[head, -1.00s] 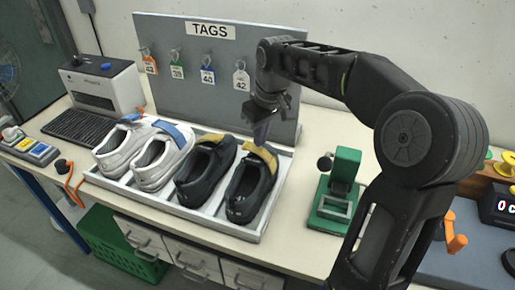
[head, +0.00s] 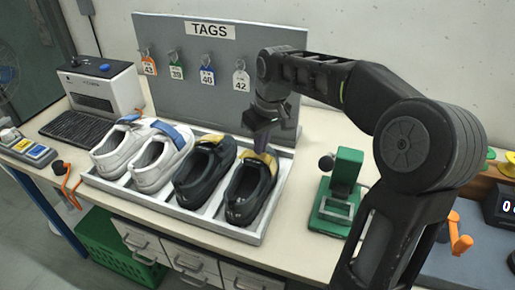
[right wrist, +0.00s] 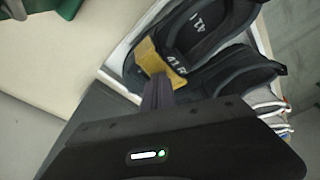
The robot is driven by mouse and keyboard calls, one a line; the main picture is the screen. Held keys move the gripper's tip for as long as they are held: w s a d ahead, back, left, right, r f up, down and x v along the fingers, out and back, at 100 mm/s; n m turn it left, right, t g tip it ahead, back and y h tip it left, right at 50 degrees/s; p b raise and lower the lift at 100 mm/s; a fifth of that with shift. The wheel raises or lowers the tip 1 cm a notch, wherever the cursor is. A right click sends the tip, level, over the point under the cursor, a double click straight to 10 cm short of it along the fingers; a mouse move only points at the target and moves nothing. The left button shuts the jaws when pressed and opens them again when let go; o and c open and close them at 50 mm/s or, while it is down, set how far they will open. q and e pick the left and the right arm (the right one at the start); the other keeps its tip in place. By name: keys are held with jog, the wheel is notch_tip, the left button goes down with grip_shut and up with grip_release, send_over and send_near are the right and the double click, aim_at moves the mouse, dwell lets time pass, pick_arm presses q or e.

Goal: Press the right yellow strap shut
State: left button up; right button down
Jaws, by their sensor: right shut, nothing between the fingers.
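The right black shoe (head: 246,196) sits in the right end of a light grey tray (head: 252,238). Its yellow strap (head: 268,160) lies at the upper part of the shoe; I cannot tell whether it is flat or raised. In the right wrist view the yellow strap (right wrist: 149,54) shows beside the fingertips, with the dark shoe (right wrist: 215,22) behind. My right gripper (head: 262,148) is shut and empty, pointing down at the strap, touching it or just above it. It also shows in the right wrist view (right wrist: 157,84). My left gripper is out of view.
Another black shoe (head: 203,178) with a yellow strap and two white shoes (head: 125,150) with blue straps fill the tray. A tag board (head: 170,60) stands behind. A green press (head: 338,190) stands to the right of the tray.

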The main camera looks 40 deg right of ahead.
notch_tip(320, 180, up, 9)
jog(key=p, duration=0.7)
dwell(0.5)
